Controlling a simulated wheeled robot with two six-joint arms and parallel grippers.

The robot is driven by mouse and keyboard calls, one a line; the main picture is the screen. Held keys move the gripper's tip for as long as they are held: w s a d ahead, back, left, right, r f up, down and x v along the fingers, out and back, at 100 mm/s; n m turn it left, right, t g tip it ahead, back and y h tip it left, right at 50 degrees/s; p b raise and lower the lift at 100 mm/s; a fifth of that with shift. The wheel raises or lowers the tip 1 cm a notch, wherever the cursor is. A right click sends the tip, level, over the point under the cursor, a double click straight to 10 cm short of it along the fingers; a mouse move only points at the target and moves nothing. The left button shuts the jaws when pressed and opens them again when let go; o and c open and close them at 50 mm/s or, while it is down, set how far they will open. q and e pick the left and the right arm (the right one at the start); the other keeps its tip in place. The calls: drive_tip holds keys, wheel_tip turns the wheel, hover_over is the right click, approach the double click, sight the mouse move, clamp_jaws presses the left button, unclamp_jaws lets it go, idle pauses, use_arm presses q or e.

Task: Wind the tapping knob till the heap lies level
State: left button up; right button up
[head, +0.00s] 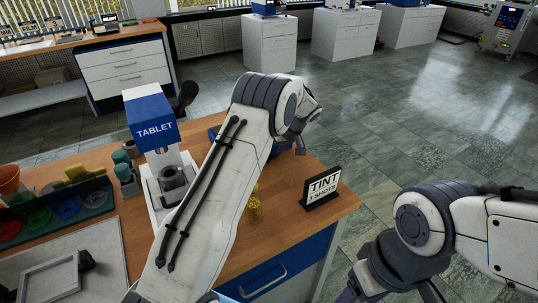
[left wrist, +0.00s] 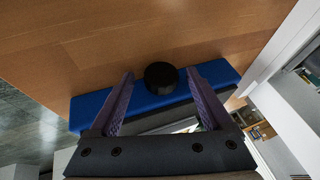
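A round black knob (left wrist: 161,77) stands on a blue base (left wrist: 85,108) in the left wrist view. My left gripper (left wrist: 160,74) is open, with one purple finger on each side of the knob and a small gap to each. In the head view my left arm hides most of this gripper and the knob; part of a blue body (head: 217,132) shows behind the arm. The tablet press (head: 153,118) stands left of my arm, with a grey cup (head: 172,178) on it. I cannot make out a heap. My right gripper is cut off at the bottom edge of the head view.
A black "TINT 3 SHOTS" sign (head: 321,188) stands near the right end of the wooden bench (head: 270,247). A yellow-filled container (head: 254,209) is beside my left arm.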

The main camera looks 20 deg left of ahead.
use_arm(q)
drive_tip(key=b+v, duration=0.1)
drive_tip(key=v, duration=0.9)
drive_tip(key=shift+d+r, duration=0.2)
drive_tip(key=c, duration=0.3)
drive_tip(key=s+a+n+t+h+p, duration=0.2)
drive_tip(key=s+a+t+h+p, duration=0.25)
drive_tip(key=p, duration=0.25)
drive_tip(key=shift+t+y, duration=0.25)
drive_tip(key=shift+t, duration=0.1)
drive_tip(key=x, duration=0.3)
drive_tip(key=b+x, duration=0.1)
drive_tip(key=x, duration=0.6)
drive_tip(key=shift+s+f, duration=0.2)
drive_tip(key=shift+s, duration=0.15)
